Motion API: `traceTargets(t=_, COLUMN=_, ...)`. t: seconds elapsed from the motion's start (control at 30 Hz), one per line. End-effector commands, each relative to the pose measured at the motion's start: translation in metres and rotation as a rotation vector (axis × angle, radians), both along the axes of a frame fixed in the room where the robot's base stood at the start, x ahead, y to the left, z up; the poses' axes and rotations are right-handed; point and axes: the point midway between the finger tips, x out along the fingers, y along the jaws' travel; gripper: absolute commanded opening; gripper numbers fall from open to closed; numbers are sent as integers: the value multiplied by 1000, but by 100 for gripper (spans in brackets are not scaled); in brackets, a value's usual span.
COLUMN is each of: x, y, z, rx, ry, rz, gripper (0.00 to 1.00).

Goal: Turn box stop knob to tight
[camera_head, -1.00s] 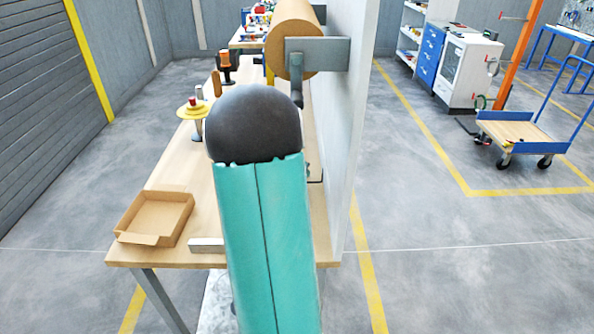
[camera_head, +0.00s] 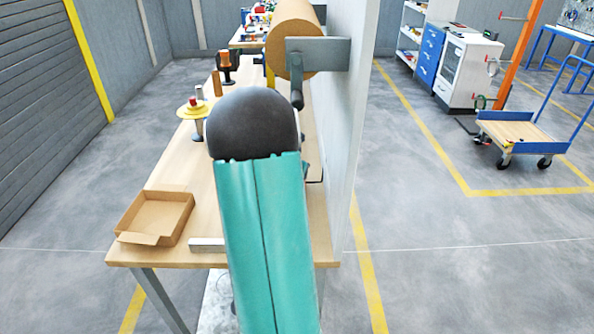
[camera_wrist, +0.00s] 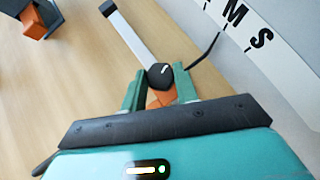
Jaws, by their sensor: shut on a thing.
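In the wrist view, the two teal fingers of my gripper (camera_wrist: 156,82) stand one on each side of a small black knob (camera_wrist: 160,72). My gripper is shut on this knob. An orange part (camera_wrist: 162,97) shows between the fingers, just below the knob. A silver bar (camera_wrist: 133,38) with a black end runs from the knob toward the upper left. No tight or loose marking is readable. In the head view, my arm hides the gripper and the knob; a short metal bar (camera_head: 206,244) lies at the table's front edge.
A pale panel with letters (camera_wrist: 262,38) and a thin black rod (camera_wrist: 207,51) are right of the knob. An orange and dark object (camera_wrist: 38,18) is at upper left. An open cardboard box (camera_head: 155,216) sits on the table; a brown roll (camera_head: 290,45) is at the back.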

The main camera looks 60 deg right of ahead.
Motion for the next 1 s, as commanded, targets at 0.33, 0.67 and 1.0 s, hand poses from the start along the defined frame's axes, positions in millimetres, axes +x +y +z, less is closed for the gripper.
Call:
traceTargets(t=0.33, x=4, y=0, z=0, rx=-1, ry=0, rz=-197, gripper=7)
traceTargets(t=0.67, x=7, y=-2, z=0, rx=-2, ry=1, rz=-504, gripper=7)
traceTargets(t=1.0, x=10, y=-5, z=0, rx=-2, ry=0, rz=-828, gripper=7)
